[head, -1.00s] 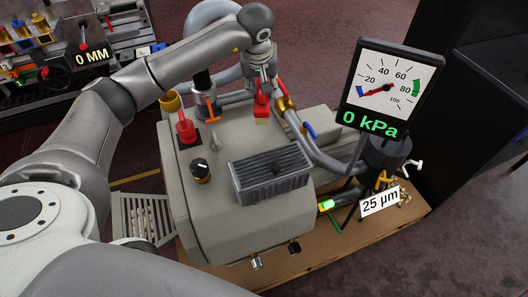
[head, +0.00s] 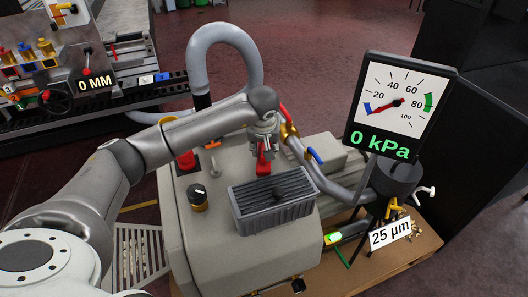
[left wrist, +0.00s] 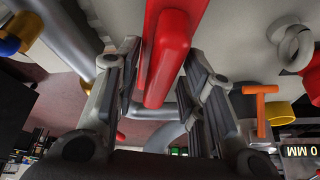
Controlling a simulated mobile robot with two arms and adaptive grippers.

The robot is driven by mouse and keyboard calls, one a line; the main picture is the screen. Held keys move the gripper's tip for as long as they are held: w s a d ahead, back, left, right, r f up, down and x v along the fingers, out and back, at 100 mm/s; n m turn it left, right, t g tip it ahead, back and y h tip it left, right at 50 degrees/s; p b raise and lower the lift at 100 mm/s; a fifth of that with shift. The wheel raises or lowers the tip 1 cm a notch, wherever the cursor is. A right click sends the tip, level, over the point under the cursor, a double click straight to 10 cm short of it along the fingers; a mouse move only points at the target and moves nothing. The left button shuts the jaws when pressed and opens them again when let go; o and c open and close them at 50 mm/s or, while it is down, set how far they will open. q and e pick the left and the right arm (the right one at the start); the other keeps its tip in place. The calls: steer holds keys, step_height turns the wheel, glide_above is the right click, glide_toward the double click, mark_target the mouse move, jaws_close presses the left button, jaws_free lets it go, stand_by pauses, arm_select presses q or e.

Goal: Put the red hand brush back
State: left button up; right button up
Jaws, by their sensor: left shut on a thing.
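The red hand brush (head: 263,166) is held in my left gripper (head: 264,148) in the head view. It hangs just behind the grey finned box on the machine's top, and its lower end is hidden by that box or too small to make out. In the left wrist view the brush's red body (left wrist: 168,55) runs between the two fingers of my left gripper (left wrist: 165,85), which is shut on it. My right gripper is not in view.
Behind are a brass valve with a red lever (head: 285,113) and a thick grey hose (head: 225,32). A gauge (head: 402,98) reading 0 kPa stands at the right.

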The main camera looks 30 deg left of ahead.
arm_select(q)
step_height(320, 180, down, 2)
steer(key=shift+f, duration=0.1)
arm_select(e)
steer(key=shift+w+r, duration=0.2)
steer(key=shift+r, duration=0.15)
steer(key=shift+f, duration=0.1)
arm_select(q)
steer(key=o, duration=0.5)
steer(key=shift+c, duration=0.2)
steer(key=o, duration=0.5)
steer(key=shift+c, duration=0.2)
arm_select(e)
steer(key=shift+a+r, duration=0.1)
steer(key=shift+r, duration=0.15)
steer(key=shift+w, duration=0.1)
